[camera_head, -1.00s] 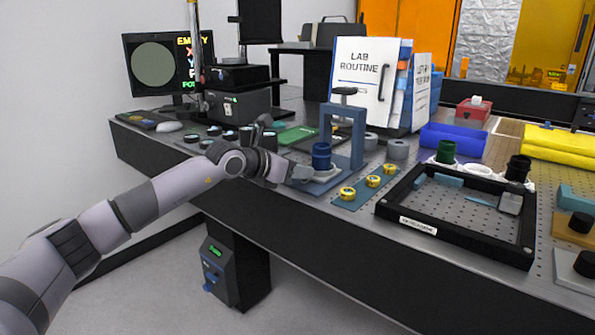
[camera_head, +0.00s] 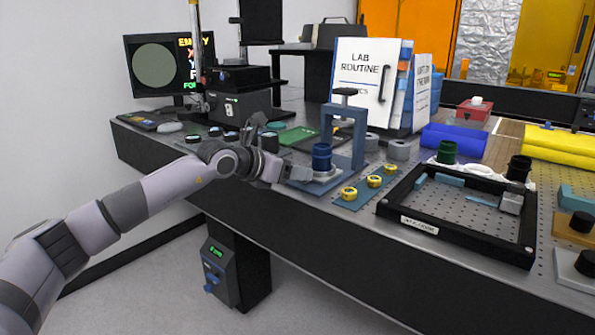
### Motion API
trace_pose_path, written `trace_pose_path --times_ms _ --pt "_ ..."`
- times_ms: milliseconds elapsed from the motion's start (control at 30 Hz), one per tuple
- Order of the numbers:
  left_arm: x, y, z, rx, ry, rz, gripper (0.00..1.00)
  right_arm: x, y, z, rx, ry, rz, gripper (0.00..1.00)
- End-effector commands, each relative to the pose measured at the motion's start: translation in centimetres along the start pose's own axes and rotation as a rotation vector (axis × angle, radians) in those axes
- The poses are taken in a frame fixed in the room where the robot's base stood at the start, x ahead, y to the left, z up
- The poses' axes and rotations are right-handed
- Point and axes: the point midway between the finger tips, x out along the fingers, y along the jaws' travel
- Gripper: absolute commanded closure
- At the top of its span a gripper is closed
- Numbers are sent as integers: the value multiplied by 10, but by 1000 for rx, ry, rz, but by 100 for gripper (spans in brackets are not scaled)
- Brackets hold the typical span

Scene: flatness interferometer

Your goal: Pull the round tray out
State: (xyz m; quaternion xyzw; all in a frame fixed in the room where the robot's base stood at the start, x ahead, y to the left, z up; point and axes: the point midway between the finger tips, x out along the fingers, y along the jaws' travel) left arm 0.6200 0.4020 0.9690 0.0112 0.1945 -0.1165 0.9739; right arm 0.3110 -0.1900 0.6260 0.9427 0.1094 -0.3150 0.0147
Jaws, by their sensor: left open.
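A pale round plate (camera_head: 325,174) sits low on the blue frame stand (camera_head: 359,140), under a dark blue cup (camera_head: 321,156). I cannot tell for sure whether this is the round tray. The black interferometer unit (camera_head: 238,109) stands farther back on the left, and no round tray shows clearly on it. My left gripper (camera_head: 292,174) is open near the table's front edge, just left of the stand's base. I cannot tell whether its fingertips touch the base or the plate. My left wrist hides part of the table behind it. My right gripper is not in view.
A green mat (camera_head: 290,135) and several small dark-capped parts lie behind my wrist. Brass rings on a blue strip (camera_head: 345,203) and a black frame box (camera_head: 460,243) stand to the right. A monitor (camera_head: 155,66) is at the back left. Open floor lies in front.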

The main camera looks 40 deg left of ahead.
Motion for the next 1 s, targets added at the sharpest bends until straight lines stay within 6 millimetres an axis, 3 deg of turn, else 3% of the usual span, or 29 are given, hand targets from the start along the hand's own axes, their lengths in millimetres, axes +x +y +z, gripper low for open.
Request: trace_pose_path --times_ms 200,400,1000 --pt "-31 0 -2 4 3 1 44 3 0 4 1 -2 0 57" --pt "-49 0 -1 1 2 0 44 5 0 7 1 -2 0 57" --pt "-54 -1 0 0 2 -1 44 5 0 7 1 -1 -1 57"
